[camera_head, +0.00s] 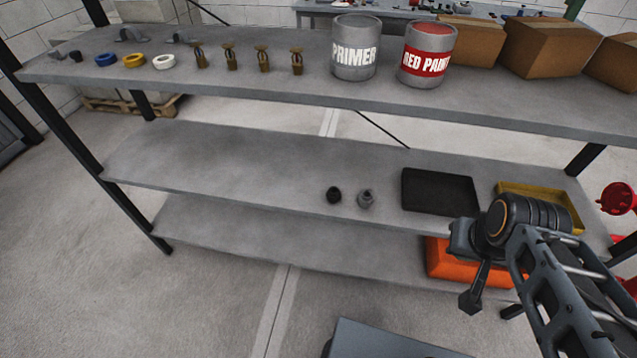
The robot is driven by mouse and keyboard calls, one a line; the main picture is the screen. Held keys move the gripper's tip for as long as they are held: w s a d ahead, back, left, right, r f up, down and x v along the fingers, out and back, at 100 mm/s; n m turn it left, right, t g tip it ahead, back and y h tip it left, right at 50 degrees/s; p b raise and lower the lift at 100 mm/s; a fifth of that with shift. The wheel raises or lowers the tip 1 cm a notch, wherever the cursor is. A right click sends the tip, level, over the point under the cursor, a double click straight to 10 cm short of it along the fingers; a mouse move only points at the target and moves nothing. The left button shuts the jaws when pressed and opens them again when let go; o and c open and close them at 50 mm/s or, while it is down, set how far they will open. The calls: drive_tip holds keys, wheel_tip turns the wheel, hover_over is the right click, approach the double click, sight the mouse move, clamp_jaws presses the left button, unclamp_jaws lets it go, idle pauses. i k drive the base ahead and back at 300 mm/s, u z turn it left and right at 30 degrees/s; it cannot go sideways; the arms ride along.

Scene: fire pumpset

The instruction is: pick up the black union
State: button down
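A small black round fitting, which looks like the black union (333,195), sits on the middle shelf (230,175) near its front edge. A grey fitting (366,199) stands close to its right, slightly apart. My gripper (471,300) appears at the lower right, in front of the shelf's right part and well to the right of the black union. It points downward, and its fingers are too small and edge-on to tell whether they are open. Nothing is seen held in it.
A black tray (440,191) and a yellow bin (540,203) are on the middle shelf's right; an orange case (462,262) is below. The top shelf (300,88) overhangs, holding paint cans (427,55), sprinklers and tape rolls. The middle shelf's left side is clear.

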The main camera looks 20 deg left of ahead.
sight(333, 194)
drive_tip(key=z, duration=0.45)
drive_tip(key=i, duration=0.65)
drive_tip(key=u, duration=3.7)
